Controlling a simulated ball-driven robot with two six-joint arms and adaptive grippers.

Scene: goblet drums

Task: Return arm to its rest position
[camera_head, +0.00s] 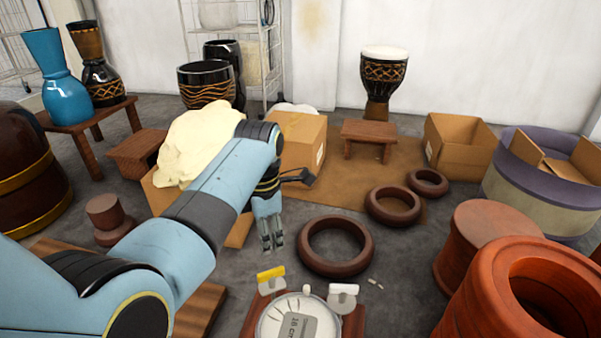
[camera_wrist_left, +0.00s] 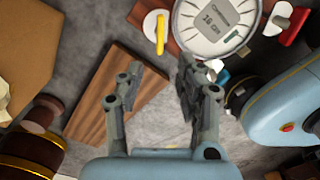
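My left arm reaches in from the left in the head view, over the floor. My left gripper (camera_head: 273,246) hangs with its fingers pointing down, left of a dark red-brown ring (camera_head: 335,247) and above the round gauge (camera_head: 297,318). In the left wrist view, the fingers of this gripper (camera_wrist_left: 160,72) stand apart with nothing between them. A wooden board (camera_wrist_left: 107,105) and grey floor show beyond them. My right gripper is not in view in the head view, and I cannot make it out in the wrist view.
Cardboard boxes (camera_head: 303,142) stand behind my left arm, one with a cream cloth (camera_head: 196,143). Two smaller rings (camera_head: 394,205) (camera_head: 427,183) lie further right. Large red-brown drum shells (camera_head: 477,245) stand at right. A goblet drum (camera_head: 382,80) stands at the back. Floor right of the large ring is mostly clear.

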